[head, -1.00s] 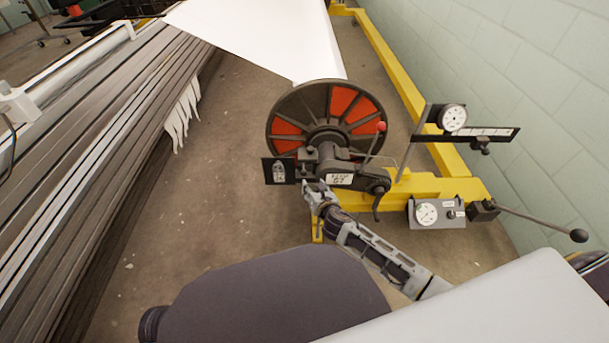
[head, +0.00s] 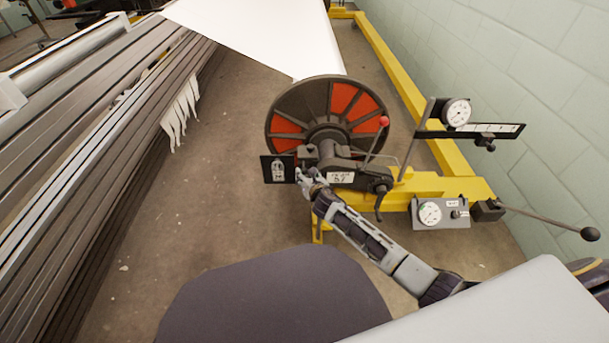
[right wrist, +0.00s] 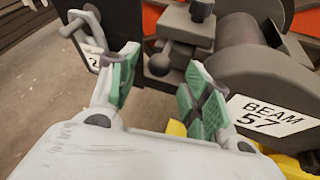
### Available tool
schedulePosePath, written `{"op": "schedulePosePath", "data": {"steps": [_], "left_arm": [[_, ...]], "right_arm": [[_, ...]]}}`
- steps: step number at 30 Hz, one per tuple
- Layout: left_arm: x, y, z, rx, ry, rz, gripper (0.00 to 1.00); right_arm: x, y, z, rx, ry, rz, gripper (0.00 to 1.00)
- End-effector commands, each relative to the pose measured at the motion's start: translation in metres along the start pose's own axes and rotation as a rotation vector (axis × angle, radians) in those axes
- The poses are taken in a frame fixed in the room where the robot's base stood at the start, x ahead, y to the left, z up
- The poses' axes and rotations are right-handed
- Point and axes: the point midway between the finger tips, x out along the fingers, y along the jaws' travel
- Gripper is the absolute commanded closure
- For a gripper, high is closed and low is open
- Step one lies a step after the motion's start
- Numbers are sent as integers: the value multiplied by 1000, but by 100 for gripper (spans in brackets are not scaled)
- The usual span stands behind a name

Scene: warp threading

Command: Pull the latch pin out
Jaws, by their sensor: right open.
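My right gripper (head: 305,178) is open at the left end of the dark latch housing (head: 342,172) by the beam wheel. In the right wrist view its green-padded fingers (right wrist: 162,80) are spread with nothing held between them. Just beyond the fingertips is a dark rounded knob (right wrist: 159,64) on a grey block; I cannot tell for sure whether it is the latch pin. A grey bar-shaped piece (right wrist: 82,25) stands by a labelled plate beyond the left finger. The "BEAM 57" label (right wrist: 268,115) is on the housing to the right. My left gripper is not in view.
The beam wheel (head: 346,99) with red sectors is behind the housing. A red-knobbed lever (head: 384,122) rises right of it. A black plate (head: 265,168) stands left of the gripper. Gauges (head: 430,213) and a yellow frame (head: 452,188) are at right. Open floor (head: 200,215) lies left.

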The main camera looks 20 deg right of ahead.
Motion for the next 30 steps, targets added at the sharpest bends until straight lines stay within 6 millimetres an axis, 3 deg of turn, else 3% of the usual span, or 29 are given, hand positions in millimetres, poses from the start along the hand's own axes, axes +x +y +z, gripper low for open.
{"op": "schedulePosePath", "data": {"steps": [12, 25, 30], "left_arm": [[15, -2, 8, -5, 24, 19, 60], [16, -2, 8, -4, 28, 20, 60], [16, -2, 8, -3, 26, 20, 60]], "right_arm": [[32, -1, -1, 1, 0, -1, 51], [35, 0, 0, 0, -1, 0, 51], [35, 0, 0, 0, 0, 0, 70]]}}
